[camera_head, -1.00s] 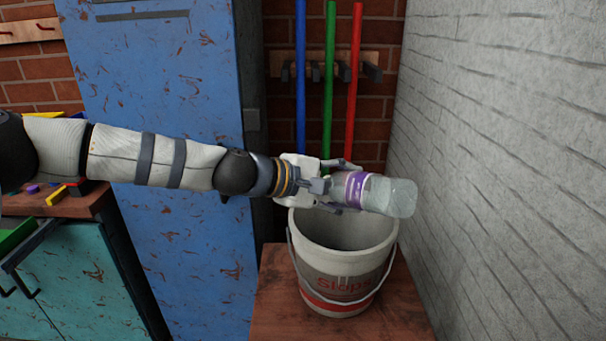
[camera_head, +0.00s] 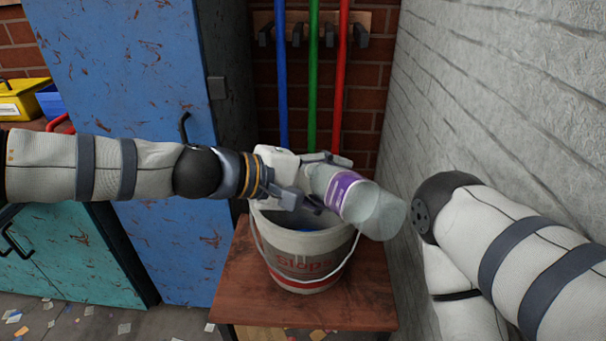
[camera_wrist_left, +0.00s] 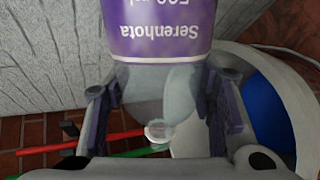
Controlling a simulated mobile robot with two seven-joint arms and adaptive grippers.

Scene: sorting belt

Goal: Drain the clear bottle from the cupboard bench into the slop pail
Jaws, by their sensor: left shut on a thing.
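The clear bottle (camera_head: 379,211) with a purple label is tilted over the right side of the slop pail (camera_head: 285,258). Its base points to the lower right and its neck end lies by my left gripper. My left gripper (camera_head: 318,182) is shut around the bottle near its shoulder. In the left wrist view the bottle (camera_wrist_left: 160,40) shows its label upside down, with its round mouth between the fingers. Something blue shows inside the pail (camera_wrist_left: 290,75). I cannot make out any stream. My right gripper is out of view; only my right arm shows.
The pail stands on a small wooden table (camera_head: 350,310). A pale brick wall (camera_head: 480,90) is close on the right. A blue cupboard (camera_head: 130,80) stands on the left. Blue, green and red poles (camera_head: 312,90) hang behind the pail.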

